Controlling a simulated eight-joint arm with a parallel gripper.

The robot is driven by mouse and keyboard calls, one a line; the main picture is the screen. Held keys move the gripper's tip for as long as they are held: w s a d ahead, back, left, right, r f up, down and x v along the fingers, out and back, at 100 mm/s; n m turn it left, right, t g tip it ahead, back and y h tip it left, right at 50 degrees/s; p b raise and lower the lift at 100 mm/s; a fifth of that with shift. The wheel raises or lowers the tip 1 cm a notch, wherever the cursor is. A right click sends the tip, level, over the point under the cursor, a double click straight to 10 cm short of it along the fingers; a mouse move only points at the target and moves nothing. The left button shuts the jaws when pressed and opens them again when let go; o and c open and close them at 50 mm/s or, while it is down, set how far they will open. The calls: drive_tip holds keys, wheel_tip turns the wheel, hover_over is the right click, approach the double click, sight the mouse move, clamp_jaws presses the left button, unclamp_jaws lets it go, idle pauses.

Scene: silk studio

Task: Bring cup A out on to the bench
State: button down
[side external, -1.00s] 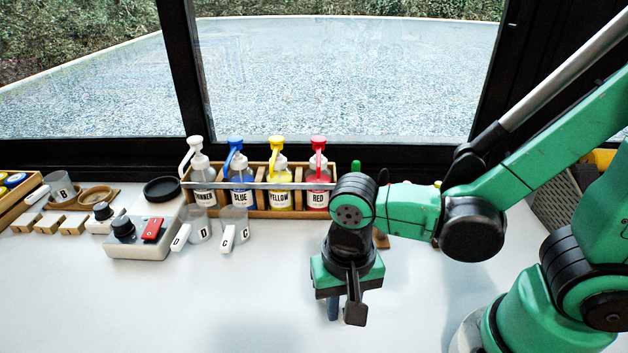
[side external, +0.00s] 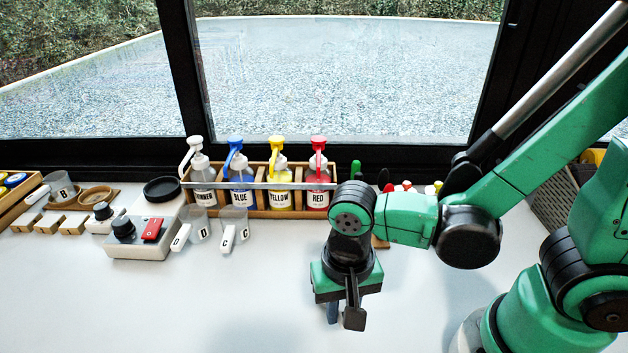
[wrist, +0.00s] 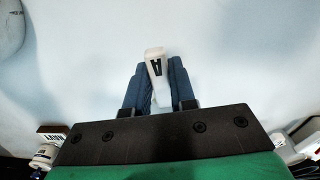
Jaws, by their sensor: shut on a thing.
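My gripper (side external: 341,318) is low over the front middle of the white bench, pointing down. In the wrist view its blue fingers (wrist: 158,75) are shut on the white handle of cup A (wrist: 155,66), which bears a black letter A. The clear body of cup A cannot be made out in either view. In the side view the gripper hides the handle, and I cannot tell whether the cup touches the bench.
Cup D (side external: 198,222) and cup C (side external: 235,220) stand left of my gripper. Behind them is a wooden rack (side external: 257,212) of pump bottles. A control box (side external: 140,245) and cup B (side external: 61,186) are farther left. The bench front (side external: 200,310) is clear.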

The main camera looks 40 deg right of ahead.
drive_tip(key=shift+f, duration=0.1)
drive_tip(key=c, duration=0.7)
unclamp_jaws()
drive_tip(key=shift+o, duration=0.2)
drive_tip(key=shift+r, duration=2.8)
